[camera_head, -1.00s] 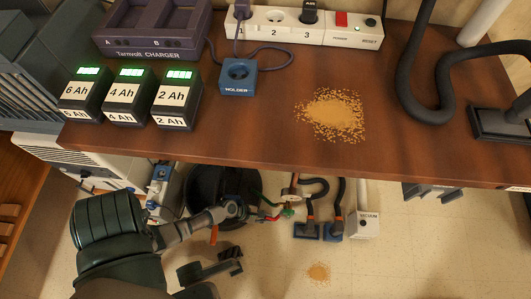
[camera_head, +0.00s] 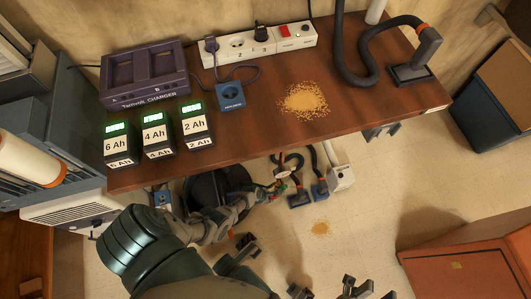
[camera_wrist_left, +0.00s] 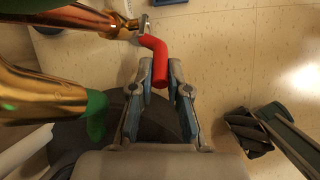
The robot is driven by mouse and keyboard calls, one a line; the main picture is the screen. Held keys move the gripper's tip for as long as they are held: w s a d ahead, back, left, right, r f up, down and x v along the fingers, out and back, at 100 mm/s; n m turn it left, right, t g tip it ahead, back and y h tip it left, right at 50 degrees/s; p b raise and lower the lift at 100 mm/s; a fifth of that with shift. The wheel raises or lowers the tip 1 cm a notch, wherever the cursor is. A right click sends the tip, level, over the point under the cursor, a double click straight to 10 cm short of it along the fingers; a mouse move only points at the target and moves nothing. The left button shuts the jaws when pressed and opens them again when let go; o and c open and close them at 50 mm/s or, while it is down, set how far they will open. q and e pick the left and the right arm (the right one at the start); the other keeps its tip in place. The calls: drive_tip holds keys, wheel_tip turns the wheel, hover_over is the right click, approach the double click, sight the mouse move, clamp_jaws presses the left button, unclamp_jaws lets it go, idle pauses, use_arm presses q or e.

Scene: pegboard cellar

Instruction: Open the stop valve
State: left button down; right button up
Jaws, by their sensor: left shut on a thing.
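The stop valve shows in the left wrist view as shiny brass pipework (camera_wrist_left: 45,95) with green parts and a bent red lever (camera_wrist_left: 155,62). The lever's free end lies between the fingertips of my left gripper (camera_wrist_left: 162,80), which is shut on it. In the head view my left gripper (camera_head: 238,203) is under the front of the bench, beside the valve, which is small and partly hidden there. Dark fingers that look like my right gripper (camera_head: 357,288) show at the bottom edge of the head view, cut off. Their opening is unclear.
The wooden bench (camera_head: 240,130) overhangs the valve. It bears batteries, a charger (camera_head: 145,75), a power strip (camera_head: 258,42) and spilled granules (camera_head: 304,99). A black round bin (camera_head: 205,187) and hoses are below. An orange-brown cabinet (camera_head: 470,262) stands right; the middle floor is open.

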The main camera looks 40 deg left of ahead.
use_arm(q)
drive_tip(key=shift+w+d+r, duration=0.1)
drive_tip(key=shift+w+d, duration=0.05)
drive_tip(key=shift+w, duration=0.15)
drive_tip(key=c, duration=1.3)
unclamp_jaws()
drive_tip(key=shift+o, duration=0.8)
drive_tip(key=shift+s, duration=0.15)
drive_tip(key=v, duration=1.1)
drive_tip(key=shift+s+r, duration=0.15)
drive_tip(key=shift+r, duration=0.2)
